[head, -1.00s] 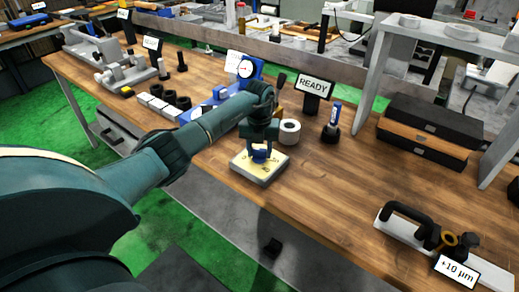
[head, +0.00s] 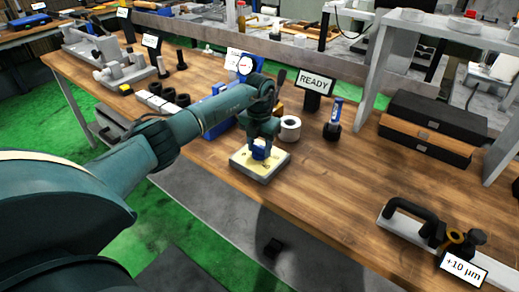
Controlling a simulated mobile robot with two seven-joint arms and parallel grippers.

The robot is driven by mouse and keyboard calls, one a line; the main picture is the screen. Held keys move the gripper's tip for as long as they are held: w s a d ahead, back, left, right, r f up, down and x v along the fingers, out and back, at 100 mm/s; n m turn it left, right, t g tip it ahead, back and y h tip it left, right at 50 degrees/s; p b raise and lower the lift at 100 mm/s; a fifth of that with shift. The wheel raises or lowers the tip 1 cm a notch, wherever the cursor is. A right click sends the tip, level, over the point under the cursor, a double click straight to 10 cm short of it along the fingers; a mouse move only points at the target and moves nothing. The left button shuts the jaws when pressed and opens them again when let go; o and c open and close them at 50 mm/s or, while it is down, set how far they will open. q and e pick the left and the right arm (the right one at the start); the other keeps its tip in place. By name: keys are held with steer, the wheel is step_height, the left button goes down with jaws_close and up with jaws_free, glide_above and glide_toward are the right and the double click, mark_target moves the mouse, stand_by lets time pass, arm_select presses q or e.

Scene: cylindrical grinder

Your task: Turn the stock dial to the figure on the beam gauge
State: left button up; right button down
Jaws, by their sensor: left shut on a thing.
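The stock dial (head: 261,153) is a blue knob on a pale yellow square plate (head: 249,166) near the front edge of the bench. My left gripper (head: 261,143) points down over it and is shut on the blue knob. The gripper hides much of the knob, and the plate's marks are too small to read. A card reading "+10 µm" (head: 463,268) is at the front right. My right gripper is not in view.
A "READY" sign (head: 315,83), a white ring (head: 290,128) and a blue-topped black stand (head: 333,122) are behind the plate. Black and brown boxes (head: 428,130) sit under a grey shelf frame at right. Bare wood lies right of the plate.

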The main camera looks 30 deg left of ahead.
mark_target(260, 146)
arm_select(q)
steer(key=m+b, duration=0.2)
steer(key=m, duration=0.2)
steer(key=shift+m, duration=1.1)
steer(key=shift+m+b, duration=0.4)
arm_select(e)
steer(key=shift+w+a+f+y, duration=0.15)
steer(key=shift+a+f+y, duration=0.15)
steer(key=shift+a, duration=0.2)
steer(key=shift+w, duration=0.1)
arm_select(q)
steer(key=o, duration=0.9)
steer(key=shift+o, duration=0.2)
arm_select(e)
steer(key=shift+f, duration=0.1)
arm_select(q)
step_height(260, 146, up, 13)
steer(key=shift+r+b, duration=0.15)
steer(key=shift+b, duration=0.3)
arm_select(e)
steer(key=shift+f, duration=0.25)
